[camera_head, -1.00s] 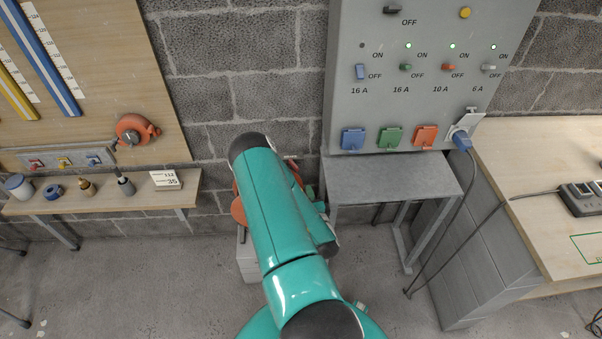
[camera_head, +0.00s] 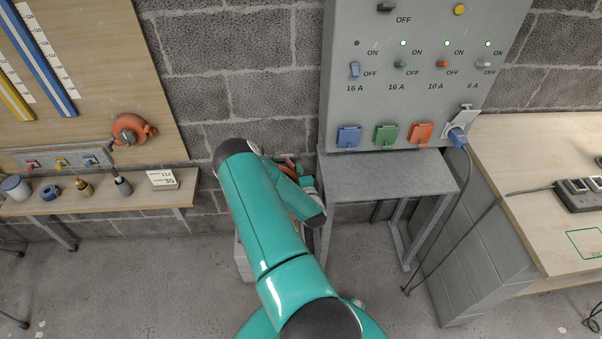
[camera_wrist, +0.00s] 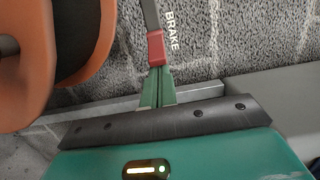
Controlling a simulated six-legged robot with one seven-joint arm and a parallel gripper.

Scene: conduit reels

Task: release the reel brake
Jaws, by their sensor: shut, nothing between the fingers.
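The brake lever is a dark bar with a red grip (camera_wrist: 156,48), beside the word BRAKE on the wall in the wrist view. My gripper (camera_wrist: 157,72) has its two green fingers together, pointing at the red grip. The fingertips are at the grip's lower end in the picture; I cannot tell whether they touch it. The orange reel (camera_wrist: 22,95), with a dark drum, fills the left of the wrist view. In the head view my arm covers most of the reel and hides my gripper's fingers.
A grey metal table (camera_head: 385,175) stands just right of my arm, under a switch panel (camera_head: 425,85) with coloured sockets. A wooden shelf (camera_head: 110,200) with small items is at the left. A workbench (camera_head: 540,150) stands at the right. Open floor lies left of my arm.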

